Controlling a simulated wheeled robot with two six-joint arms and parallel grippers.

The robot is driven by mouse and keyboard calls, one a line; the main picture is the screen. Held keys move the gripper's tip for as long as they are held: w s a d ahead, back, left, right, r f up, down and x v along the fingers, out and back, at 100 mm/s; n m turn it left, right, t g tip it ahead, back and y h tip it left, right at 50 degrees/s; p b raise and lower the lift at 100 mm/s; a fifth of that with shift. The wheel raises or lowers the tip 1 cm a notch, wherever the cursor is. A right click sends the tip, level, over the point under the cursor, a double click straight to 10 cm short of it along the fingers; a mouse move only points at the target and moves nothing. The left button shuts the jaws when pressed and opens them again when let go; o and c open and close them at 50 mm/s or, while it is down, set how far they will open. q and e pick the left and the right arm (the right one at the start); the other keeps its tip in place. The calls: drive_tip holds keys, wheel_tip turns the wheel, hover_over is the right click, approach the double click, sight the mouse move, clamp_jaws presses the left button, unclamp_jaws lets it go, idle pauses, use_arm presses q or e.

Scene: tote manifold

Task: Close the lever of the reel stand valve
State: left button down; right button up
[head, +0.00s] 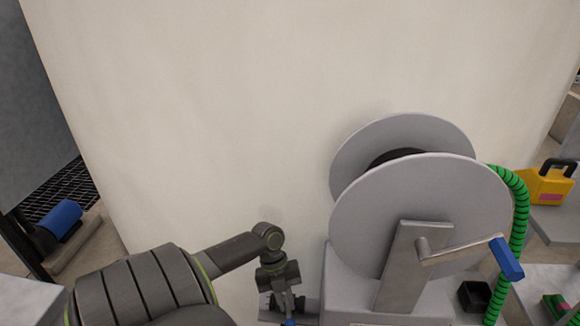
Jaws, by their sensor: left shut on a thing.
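The reel stand (402,270) is grey, with two large pale discs (420,215) and a crank ending in a blue grip (507,259). My left gripper (288,306) points down at the bottom edge, just left of the stand's base. It is shut on a small blue piece (289,322), which looks like the valve lever. Only a bit of this piece shows below the fingers, so its angle cannot be told. The valve body is mostly hidden by the gripper and the frame edge. My right gripper is out of view.
A green ribbed hose (520,212) runs down the right side of the reel. A small black open box (474,296) sits right of the base. A yellow case (549,187) stands far right. A large pale wall (220,110) rises behind.

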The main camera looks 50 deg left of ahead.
sight(286, 305)
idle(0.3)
use_arm(q)
drive_tip(key=c, duration=1.4)
unclamp_jaws()
drive_tip(key=shift+c, duration=0.2)
drive_tip(key=shift+r, duration=0.1)
